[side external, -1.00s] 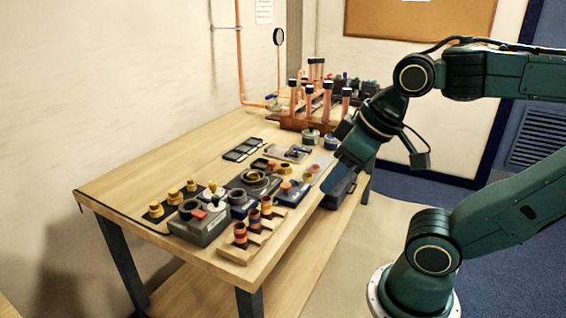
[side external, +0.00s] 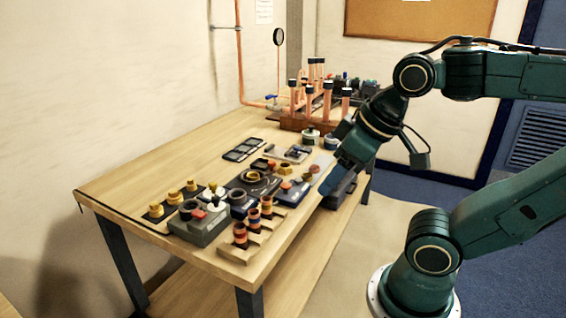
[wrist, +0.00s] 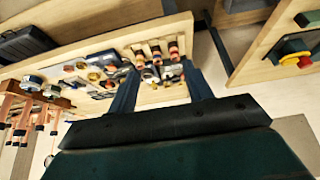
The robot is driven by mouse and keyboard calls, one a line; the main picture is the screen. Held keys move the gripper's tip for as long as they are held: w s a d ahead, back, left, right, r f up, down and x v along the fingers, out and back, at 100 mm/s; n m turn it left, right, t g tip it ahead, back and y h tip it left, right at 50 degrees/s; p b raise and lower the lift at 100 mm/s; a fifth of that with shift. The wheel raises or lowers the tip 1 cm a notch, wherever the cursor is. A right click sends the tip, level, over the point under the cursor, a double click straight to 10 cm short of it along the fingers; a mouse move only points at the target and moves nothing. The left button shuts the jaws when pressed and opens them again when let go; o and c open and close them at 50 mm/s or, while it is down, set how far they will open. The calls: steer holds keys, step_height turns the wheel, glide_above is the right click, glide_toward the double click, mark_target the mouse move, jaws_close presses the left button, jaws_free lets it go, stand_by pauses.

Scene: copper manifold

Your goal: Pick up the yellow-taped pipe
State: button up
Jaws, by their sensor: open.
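A low wooden rack (side external: 237,256) stands at the table's front edge with three short copper pipes upright in it. The front pipe (side external: 240,236), middle pipe (side external: 253,219) and back pipe (side external: 266,206) carry coloured bands; I cannot surely tell which has the yellow tape. The three also show in the wrist view, beyond and between the fingertips (wrist: 156,50). My gripper (side external: 326,188) is open and empty, to the right of the rack near the table's right edge, apart from the pipes. In the wrist view, the two fingers of my gripper (wrist: 160,82) are spread.
Grey and blue fixture blocks (side external: 205,228) with fittings stand close behind the rack. Taller black-capped copper pipes stand in a brown holder (side external: 290,124) at the back. Dark trays (side external: 243,149) lie mid-table. The table's left side (side external: 150,165) is mostly bare.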

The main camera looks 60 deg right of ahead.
steer(key=shift+w, duration=0.1)
steer(key=m+g, duration=0.6)
steer(key=m, duration=1.1)
glide_above(266, 198)
step_height(266, 198, down, 4)
steer(key=shift+a+f, duration=0.1)
steer(key=shift+f, duration=0.1)
steer(key=shift+f, duration=4.3)
steer(key=shift+f, duration=0.1)
steer(key=shift+f, duration=2.5)
